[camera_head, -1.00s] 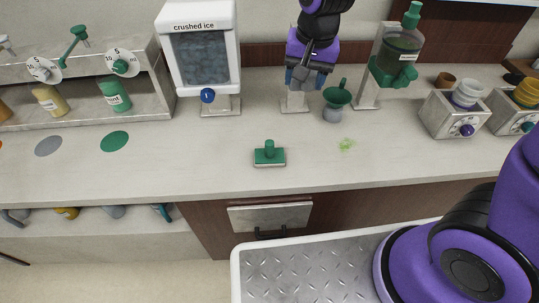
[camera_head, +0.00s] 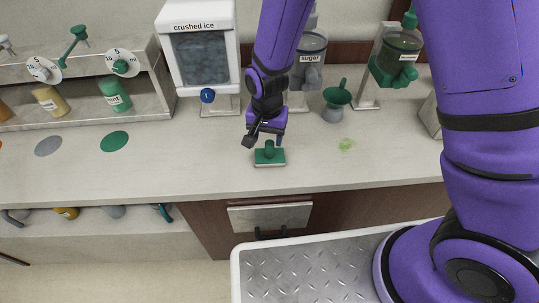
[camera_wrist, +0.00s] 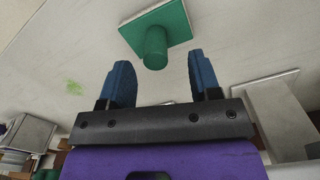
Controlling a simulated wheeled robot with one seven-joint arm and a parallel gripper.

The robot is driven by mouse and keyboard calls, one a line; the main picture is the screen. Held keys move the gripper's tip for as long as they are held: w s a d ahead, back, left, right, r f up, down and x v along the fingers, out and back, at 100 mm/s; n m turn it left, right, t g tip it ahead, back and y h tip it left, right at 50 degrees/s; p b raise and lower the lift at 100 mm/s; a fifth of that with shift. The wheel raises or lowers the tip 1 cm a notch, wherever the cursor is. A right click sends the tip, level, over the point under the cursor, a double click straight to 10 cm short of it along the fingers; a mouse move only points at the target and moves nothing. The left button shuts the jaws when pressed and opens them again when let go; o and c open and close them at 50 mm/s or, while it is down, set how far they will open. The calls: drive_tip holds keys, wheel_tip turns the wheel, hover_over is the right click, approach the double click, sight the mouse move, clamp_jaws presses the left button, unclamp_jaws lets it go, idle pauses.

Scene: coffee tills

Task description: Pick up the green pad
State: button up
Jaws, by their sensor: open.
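The green pad (camera_head: 269,157) lies flat on the counter near its front edge, with a short upright green knob on top. In the wrist view the green pad (camera_wrist: 157,27) is just beyond the fingertips, its round knob pointing toward my gripper. My gripper (camera_head: 264,139) is above and just behind the pad in the head view. In the wrist view my gripper (camera_wrist: 160,72) has its two blue fingers apart with nothing between them. The knob's end sits near the gap between the fingertips, and I cannot tell whether it touches.
A green spill (camera_head: 346,145) is on the counter to the right. A green funnel (camera_head: 337,97) stands behind it. The crushed ice dispenser (camera_head: 201,50) and sugar dispenser (camera_head: 311,48) stand at the back. The counter (camera_head: 200,165) around the pad is clear.

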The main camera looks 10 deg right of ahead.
sight(270, 143)
drive_tip(key=shift+w+d+f, duration=0.1)
drive_tip(key=shift+d+f, duration=0.05)
drive_tip(key=shift+f, duration=1.35)
drive_tip(key=shift+d+f, duration=0.15)
drive_tip(key=shift+f, duration=1.3)
drive_tip(key=shift+c, duration=0.4)
drive_tip(key=c, duration=0.9)
